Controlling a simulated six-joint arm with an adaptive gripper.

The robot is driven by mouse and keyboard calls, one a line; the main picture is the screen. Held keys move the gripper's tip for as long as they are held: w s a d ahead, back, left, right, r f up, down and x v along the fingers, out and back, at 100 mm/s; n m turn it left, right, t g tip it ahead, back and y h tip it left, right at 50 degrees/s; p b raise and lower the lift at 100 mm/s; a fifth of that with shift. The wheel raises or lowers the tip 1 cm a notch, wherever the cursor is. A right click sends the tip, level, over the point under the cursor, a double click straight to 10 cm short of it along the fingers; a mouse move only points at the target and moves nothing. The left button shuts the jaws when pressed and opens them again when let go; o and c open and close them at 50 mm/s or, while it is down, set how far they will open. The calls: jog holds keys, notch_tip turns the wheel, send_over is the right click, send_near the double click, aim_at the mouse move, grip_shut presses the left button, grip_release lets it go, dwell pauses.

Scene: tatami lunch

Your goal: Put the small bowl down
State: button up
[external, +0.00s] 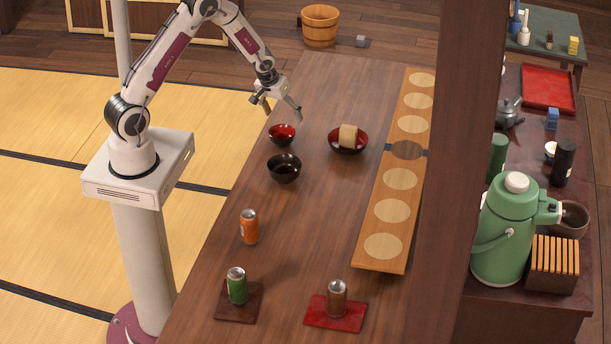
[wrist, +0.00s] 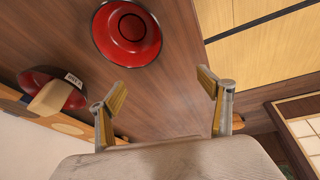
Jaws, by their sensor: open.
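A small bowl (external: 282,134), red inside with a dark rim, stands upright on the wooden table (external: 260,270). It also shows empty in the wrist view (wrist: 127,33). My gripper (external: 282,106) is open and empty, above the table just behind this bowl. In the wrist view the spread fingers (wrist: 157,96) have only bare table between them, and the bowl lies beyond them, apart from both. A black bowl (external: 284,169) stands just in front of the red one. A larger red bowl (external: 335,147) to the right holds a tan block (external: 348,136).
A long board with pale round spots (external: 372,213) lies along the right side. An orange can (external: 249,228), a green can (external: 237,287) on a dark mat and a brown can (external: 336,299) on a red mat stand in front. A dark post (external: 450,170) hides part of the right.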

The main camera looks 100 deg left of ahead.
aim_at(282, 134)
jog(key=shift+d+r+n, duration=0.25)
jog(key=shift+d+n, duration=0.1)
jog(key=shift+n, duration=0.25)
jog(key=d+r+n+g+h, duration=0.2)
jog(key=d+r+n+h, duration=0.1)
jog(key=d+n, duration=0.2)
jog(key=shift+w+d, duration=0.3)
jog(key=shift+d, duration=0.25)
jog(key=shift+f, duration=1.25)
jog(key=shift+f, duration=0.15)
jog(key=shift+w+a+f, duration=0.1)
jog(key=shift+w+f, duration=0.1)
jog(key=shift+f, duration=1.05)
jog(key=shift+w+a+f, duration=0.1)
jog(key=shift+w+f, duration=0.1)
jog(key=shift+f, duration=1)
jog(key=c, duration=1.3)
